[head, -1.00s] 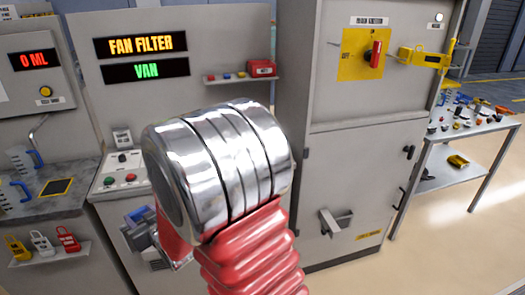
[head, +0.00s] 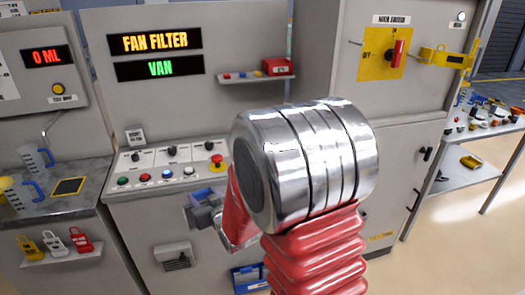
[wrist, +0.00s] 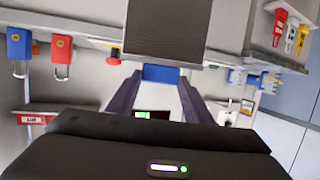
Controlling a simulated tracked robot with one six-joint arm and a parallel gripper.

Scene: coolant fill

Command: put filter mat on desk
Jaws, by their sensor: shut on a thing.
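The filter mat (wrist: 168,28) is a dark, ribbed flat piece with a blue tab (wrist: 160,73) in the wrist view; its far end is cut off by the top edge. My gripper (wrist: 160,80) is shut on the blue tab, with one dark finger on each side. In the head view my gripper (head: 205,212) shows only partly at the left of my red arm, in front of the grey cabinet. There the mat cannot be made out clearly. A sloped control desk (head: 125,168) with several buttons and knobs lies behind it.
A grey workbench (head: 75,205) with jugs stands at left, above a shelf of padlocks (head: 55,243). A red emergency stop (head: 217,162) sticks up from the control desk. A switch cabinet (head: 395,130) stands at right, with a cluttered table (head: 480,140) beyond it.

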